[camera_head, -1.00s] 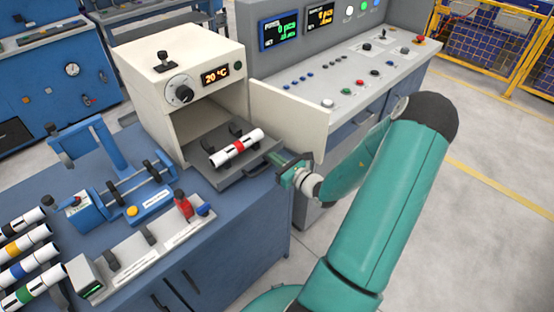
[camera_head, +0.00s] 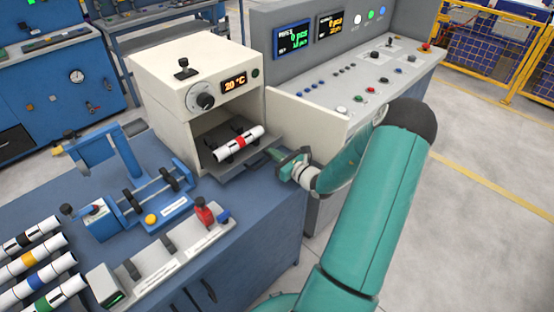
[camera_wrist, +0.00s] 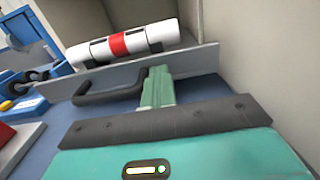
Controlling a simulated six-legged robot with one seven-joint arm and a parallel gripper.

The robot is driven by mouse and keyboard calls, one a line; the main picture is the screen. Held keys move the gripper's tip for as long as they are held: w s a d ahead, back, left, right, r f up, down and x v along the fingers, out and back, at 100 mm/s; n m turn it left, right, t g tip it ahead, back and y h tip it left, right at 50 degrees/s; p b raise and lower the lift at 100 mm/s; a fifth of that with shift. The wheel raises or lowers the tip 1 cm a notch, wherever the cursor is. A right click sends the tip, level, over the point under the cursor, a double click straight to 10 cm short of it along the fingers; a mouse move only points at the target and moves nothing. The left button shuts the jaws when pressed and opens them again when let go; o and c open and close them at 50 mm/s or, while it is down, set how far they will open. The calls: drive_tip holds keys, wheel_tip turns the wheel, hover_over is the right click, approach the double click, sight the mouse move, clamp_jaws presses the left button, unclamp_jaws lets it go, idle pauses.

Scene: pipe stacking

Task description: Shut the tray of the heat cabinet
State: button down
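The cream heat cabinet (camera_head: 170,97) stands on the blue bench with its door (camera_head: 306,116) swung open to the right. Its grey tray (camera_head: 215,168) sticks partly out of the lower opening and carries a white pipe with a red band (camera_head: 240,143). My gripper (camera_head: 272,153) is at the right part of the tray's front. In the wrist view, the fingers (camera_wrist: 158,86) are together with nothing seen between them. Their tips meet the tray's front plate (camera_wrist: 200,62), just right of the dark handle (camera_wrist: 108,93). Exact contact is hard to tell.
A blue clamp fixture (camera_head: 140,195) and a grey block with red and blue knobs (camera_head: 165,258) stand left on the bench. Several banded pipes (camera_head: 40,262) lie at far left. A control console (camera_head: 370,85) is behind the open door.

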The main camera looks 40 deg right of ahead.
sight(243, 131)
drive_tip(key=w, duration=1.7)
drive_tip(key=shift+w+a+r, duration=0.1)
drive_tip(key=shift+w, duration=0.2)
drive_tip(key=shift+w+a, duration=0.1)
